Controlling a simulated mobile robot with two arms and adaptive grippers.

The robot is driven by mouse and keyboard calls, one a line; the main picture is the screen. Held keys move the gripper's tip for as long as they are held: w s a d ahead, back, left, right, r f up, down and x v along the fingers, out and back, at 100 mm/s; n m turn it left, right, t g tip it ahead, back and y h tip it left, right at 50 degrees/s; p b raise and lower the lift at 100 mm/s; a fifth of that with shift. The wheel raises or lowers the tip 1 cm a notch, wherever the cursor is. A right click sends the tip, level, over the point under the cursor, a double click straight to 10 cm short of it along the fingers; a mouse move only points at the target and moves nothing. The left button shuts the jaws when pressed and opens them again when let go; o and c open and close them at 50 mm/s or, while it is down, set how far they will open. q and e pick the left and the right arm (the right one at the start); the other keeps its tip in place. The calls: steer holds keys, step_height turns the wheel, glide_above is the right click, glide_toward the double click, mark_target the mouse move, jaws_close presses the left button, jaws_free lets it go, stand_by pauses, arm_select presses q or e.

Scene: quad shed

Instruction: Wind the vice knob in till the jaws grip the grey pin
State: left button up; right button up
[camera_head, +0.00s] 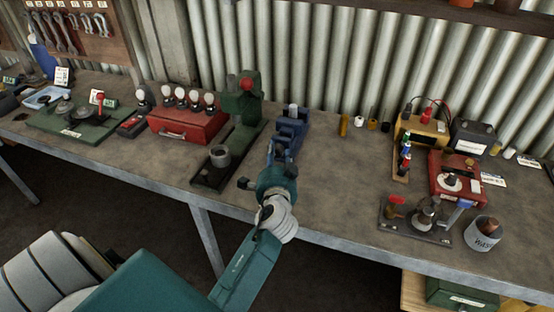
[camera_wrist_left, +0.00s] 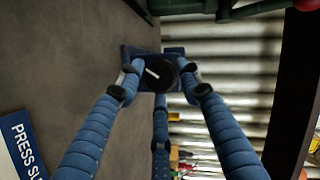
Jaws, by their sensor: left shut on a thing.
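The small blue vice (camera_head: 293,128) stands on the workbench near the middle of the head view. A light grey upright piece, likely the grey pin (camera_head: 293,110), shows at its top; I cannot tell whether the jaws touch it. My left gripper (camera_head: 284,158) is at the vice's near end. In the left wrist view the round black knob (camera_wrist_left: 154,82) with a pale bar is seen end-on. The blue fingers of my left gripper (camera_wrist_left: 159,84) are closed around the knob from several sides. The jaws and pin are hidden there. My right gripper is not in view.
A green press (camera_head: 240,105) with a red knob stands close left of the vice. A red case (camera_head: 186,130) with bulbs is further left. Small cylinders (camera_head: 358,121) stand to the right, before a yellow box (camera_head: 422,131).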

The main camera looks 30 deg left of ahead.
arm_select(q)
steer(key=shift+s+a+f, duration=0.15)
steer(key=shift+a, duration=0.1)
steer(key=o, duration=1)
steer(key=shift+s+a, duration=0.1)
steer(key=shift+o, duration=0.5)
steer(key=shift+s+a, duration=0.1)
steer(key=shift+a, duration=0.05)
steer(key=shift+d, duration=0.2)
